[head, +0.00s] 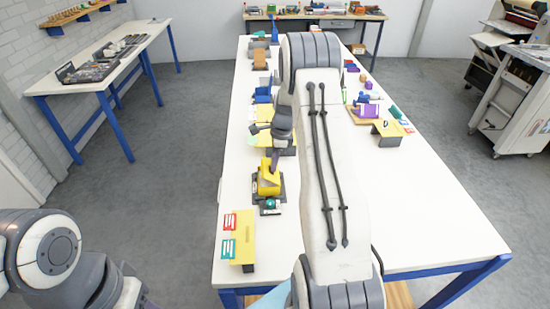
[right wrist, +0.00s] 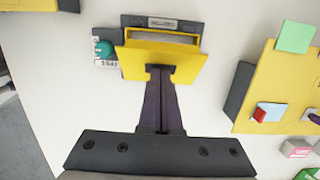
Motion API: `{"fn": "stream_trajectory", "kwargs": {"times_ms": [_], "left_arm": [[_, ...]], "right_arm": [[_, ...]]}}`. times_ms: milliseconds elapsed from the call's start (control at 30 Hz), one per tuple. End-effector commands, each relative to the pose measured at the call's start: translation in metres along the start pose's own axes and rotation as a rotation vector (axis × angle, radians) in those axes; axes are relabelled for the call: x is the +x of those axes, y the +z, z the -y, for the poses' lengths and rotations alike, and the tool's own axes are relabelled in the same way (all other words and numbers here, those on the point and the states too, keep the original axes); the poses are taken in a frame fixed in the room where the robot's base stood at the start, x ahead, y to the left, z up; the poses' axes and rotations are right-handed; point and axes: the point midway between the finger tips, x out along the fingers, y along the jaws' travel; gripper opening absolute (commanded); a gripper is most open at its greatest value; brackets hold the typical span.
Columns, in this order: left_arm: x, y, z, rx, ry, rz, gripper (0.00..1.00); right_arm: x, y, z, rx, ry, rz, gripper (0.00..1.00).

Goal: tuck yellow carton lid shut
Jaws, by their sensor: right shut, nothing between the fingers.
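The yellow carton (head: 268,180) stands in a dark holder on the long white table. In the right wrist view, its yellow lid (right wrist: 130,62) slopes out on the near side, and a gap into the carton (right wrist: 160,35) shows behind it. My right gripper (right wrist: 160,71) is shut and empty, its fingertips at the middle of the lid's outer edge. Whether they touch the lid I cannot tell. In the head view the right gripper (head: 275,160) is just beyond the carton. Of my left arm only links show at the lower left; its gripper is out of view.
A teal round button (right wrist: 103,48) sits on the holder's side. A yellow board with red and green cards (head: 241,240) lies nearer on the table. Another yellow board (right wrist: 275,90) with small blocks is to the right in the wrist view. The table's right front is clear.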

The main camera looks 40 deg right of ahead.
Motion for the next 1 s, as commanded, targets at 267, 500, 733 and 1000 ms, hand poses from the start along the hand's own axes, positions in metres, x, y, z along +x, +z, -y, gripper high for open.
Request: {"fn": "stream_trajectory", "kwargs": {"times_ms": [267,500,733,1000], "left_arm": [[0.001,0.0,0.0,0.0,0.0,0.0,0.5],[0.003,0.0,0.0,0.0,0.0,0.0,0.5],[0.003,0.0,0.0,0.0,0.0,0.0,0.5],[0.003,0.0,0.0,0.0,0.0,0.0,0.5]], "right_arm": [[0.002,0.001,0.0,0.0,0.0,0.0,0.0],[0.011,0.007,0.0,0.001,0.0,0.0,0.0],[0.012,0.009,0.0,0.001,-0.001,0.0,0.0],[0.012,0.009,0.0,0.0,-0.001,0.0,0.0]]}}
